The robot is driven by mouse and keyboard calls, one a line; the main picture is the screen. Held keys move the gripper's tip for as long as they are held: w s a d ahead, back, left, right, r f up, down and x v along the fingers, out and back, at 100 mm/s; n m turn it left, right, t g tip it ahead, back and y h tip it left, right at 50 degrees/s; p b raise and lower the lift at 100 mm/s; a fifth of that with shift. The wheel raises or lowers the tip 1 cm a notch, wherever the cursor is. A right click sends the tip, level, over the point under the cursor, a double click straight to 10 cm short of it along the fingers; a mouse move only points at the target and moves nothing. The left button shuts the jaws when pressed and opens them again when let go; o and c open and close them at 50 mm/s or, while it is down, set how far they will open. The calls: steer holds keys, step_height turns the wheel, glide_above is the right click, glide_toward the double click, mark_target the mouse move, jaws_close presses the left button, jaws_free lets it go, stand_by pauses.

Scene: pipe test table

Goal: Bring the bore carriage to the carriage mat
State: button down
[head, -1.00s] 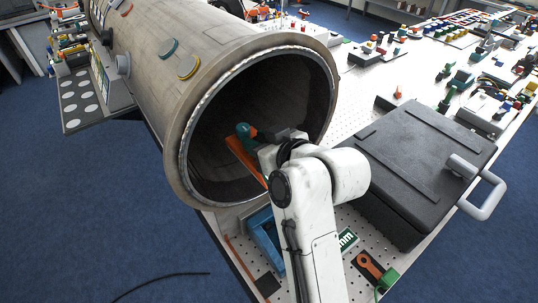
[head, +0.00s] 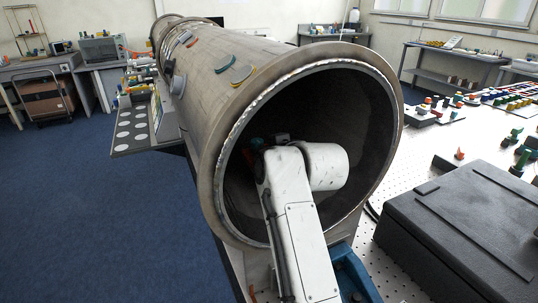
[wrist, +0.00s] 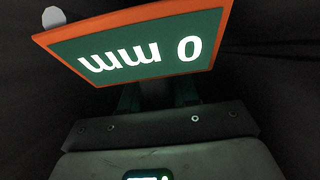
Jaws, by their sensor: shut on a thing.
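My gripper (wrist: 158,95) is inside the large open pipe (head: 232,118), with its two dark teal fingers shut on a grey part between them. An orange-edged green plate (wrist: 140,45) marked "0 mm", upside down in the wrist view, stands tilted just beyond the fingers; it appears to be part of the bore carriage that I hold. In the head view my white arm enters the pipe mouth and hides most of the gripper and carriage; only a small teal bit (head: 256,143) shows. I cannot make out the carriage mat in either current view.
A blue block (head: 352,272) sits below the pipe mouth. A shelf with white discs (head: 135,130) is at the pipe's left.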

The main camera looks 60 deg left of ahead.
steer(key=shift+d+r, duration=0.1)
steer(key=shift+d+p, duration=0.85)
steer(key=shift+d, duration=0.15)
steer(key=shift+s+d+p, duration=0.15)
steer(key=shift+d+p, duration=0.65)
steer(key=shift+d, duration=1.1)
steer(key=shift+s+d+p, duration=0.2)
steer(key=shift+d+p, duration=0.65)
steer(key=shift+d, duration=1)
steer(key=shift+s+d+p, duration=0.15)
steer(key=shift+d+p, duration=0.65)
steer(key=shift+d, duration=1.1)
steer(key=s+d+p, duration=0.1)
steer(key=d+p, duration=0.2)
steer(key=d, duration=1.5)
steer(key=shift+s+d, duration=0.3)
steer(key=shift+d, duration=0.05)
